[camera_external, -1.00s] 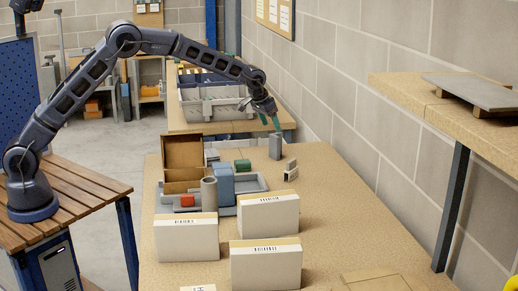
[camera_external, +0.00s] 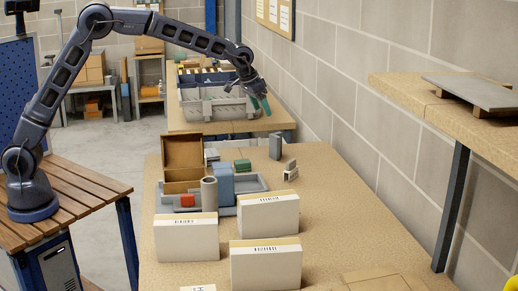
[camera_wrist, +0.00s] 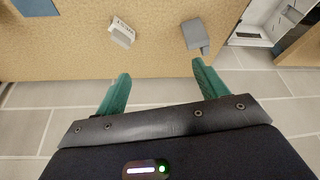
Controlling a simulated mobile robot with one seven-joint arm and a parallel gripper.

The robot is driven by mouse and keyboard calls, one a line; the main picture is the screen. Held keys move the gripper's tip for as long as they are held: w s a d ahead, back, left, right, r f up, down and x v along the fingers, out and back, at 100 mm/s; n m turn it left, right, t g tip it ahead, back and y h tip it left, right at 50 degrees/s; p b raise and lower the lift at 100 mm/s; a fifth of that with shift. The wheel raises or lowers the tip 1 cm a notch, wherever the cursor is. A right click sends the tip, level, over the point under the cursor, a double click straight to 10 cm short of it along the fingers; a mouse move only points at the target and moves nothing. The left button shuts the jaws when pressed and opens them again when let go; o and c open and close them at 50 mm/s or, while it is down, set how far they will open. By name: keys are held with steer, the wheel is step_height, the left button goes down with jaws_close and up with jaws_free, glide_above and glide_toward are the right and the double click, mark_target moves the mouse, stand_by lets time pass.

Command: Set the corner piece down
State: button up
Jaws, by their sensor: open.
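A dark grey upright piece (camera_external: 275,147), which I take for the corner piece, stands on the tan table near its far, wall-side edge. It also shows in the wrist view (camera_wrist: 195,36), past my right fingertip. My gripper (camera_external: 262,105) has green fingers. It is open and empty, above and apart from the grey piece. In the wrist view its fingertips (camera_wrist: 160,72) are spread with nothing between them.
A small light grey piece with a marked face (camera_external: 290,170) stands nearby. A grey tray (camera_external: 258,182) holds a box, a cylinder and blue and red blocks. White cartons (camera_external: 266,262) stand in front. The table's right side is mostly clear. A block wall (camera_external: 340,90) runs alongside.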

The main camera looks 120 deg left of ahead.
steer(key=w+d+r+m, duration=0.1)
steer(key=d+r, duration=0.2)
steer(key=d, duration=0.4)
steer(key=d+r+m+t, duration=0.1)
steer(key=d+r, duration=0.2)
steer(key=d, duration=0.4)
steer(key=w+d+r+m, duration=0.1)
steer(key=d+r, duration=0.3)
steer(key=d, duration=0.3)
steer(key=s+d+r+m+t+h, duration=0.1)
steer(key=s+d+r+m, duration=0.15)
steer(key=d, duration=0.85)
steer(key=s+d+r+m+h, duration=0.1)
steer(key=s+d+r, duration=0.25)
steer(key=d, duration=0.75)
steer(key=s+d+f+m, duration=0.1)
steer(key=s+d+m, duration=0.1)
steer(key=s+d, duration=1.1)
steer(key=s+d+f+m+h, duration=0.1)
steer(key=s+d+f+m, duration=0.2)
steer(key=s+d+f, duration=0.3)
steer(key=s+d, duration=0.5)
steer(key=s, duration=0.2)
steer(key=shift+d+f+m+h, duration=0.35)
steer(key=shift+h, duration=0.05)
steer(key=shift+o, duration=0.5)
steer(key=shift+s, duration=0.1)
